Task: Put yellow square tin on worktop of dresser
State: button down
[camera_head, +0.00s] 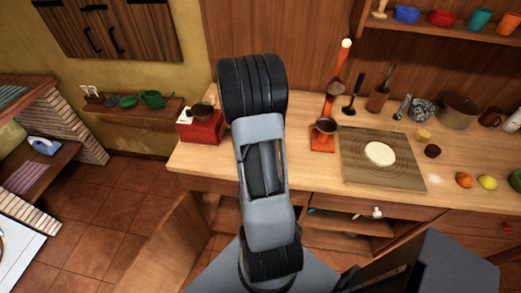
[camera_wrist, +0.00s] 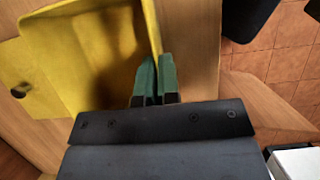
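The yellow square tin (camera_wrist: 85,60) fills the upper left of the wrist view, with its open inside facing the camera. The green fingertips of my gripper (camera_wrist: 156,80) are close together, with the tin's right-hand wall between them. The tin does not show in the head view, and my gripper is hidden there too. The dresser's wooden worktop (camera_head: 210,160) runs across the head view behind my arm. What the tin rests on, if anything, cannot be told.
On the worktop are a red box (camera_head: 203,128), a red stand (camera_head: 322,140), a board (camera_head: 355,172) with dough, an orange fruit (camera_head: 464,180) and a pot (camera_head: 459,112). Bare worktop shows near the front left. Below are open shelves (camera_head: 340,222); tiled floor (camera_head: 110,215) lies left.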

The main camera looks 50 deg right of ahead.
jog(key=shift+f, duration=0.2)
jog(key=c, duration=1.3)
grip_release()
jog(key=shift+c, duration=0.2)
jog(key=shift+r, duration=0.1)
